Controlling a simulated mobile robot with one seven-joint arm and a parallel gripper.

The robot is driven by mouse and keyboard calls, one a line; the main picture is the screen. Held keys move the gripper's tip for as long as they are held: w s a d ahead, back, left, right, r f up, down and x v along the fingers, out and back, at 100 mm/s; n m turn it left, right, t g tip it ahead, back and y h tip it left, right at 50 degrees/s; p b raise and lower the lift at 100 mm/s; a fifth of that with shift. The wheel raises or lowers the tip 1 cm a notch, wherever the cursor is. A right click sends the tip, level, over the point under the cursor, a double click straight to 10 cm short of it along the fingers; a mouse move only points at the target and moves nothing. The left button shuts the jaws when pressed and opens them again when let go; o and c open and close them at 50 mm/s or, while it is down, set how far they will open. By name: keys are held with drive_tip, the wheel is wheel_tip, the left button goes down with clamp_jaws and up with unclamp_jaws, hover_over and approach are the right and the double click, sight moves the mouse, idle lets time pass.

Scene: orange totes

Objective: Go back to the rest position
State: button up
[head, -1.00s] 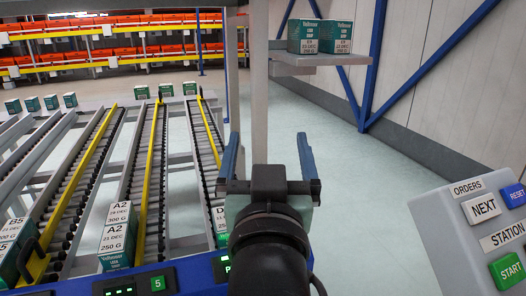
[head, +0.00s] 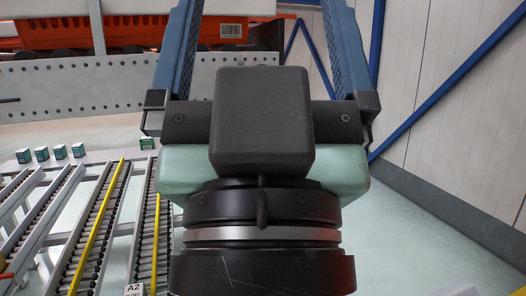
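My gripper (head: 262,12) fills the upper middle of the head view, raised close to the camera and pointing up and away. Its two blue fingers stand wide apart with nothing held between them. Behind the gap are a perforated grey metal beam and part of an orange tote (head: 130,25) with a white barcode label. The gripper body hides much of the middle of the scene.
Roller lanes (head: 95,225) with yellow dividers lie at the lower left. Several small green boxes (head: 60,152) stand at their far end. Blue braces (head: 440,85) run along the right wall, and the floor (head: 420,245) at the lower right is clear.

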wheel_tip(320, 180, up, 4)
drive_tip(key=shift+p, duration=1.15)
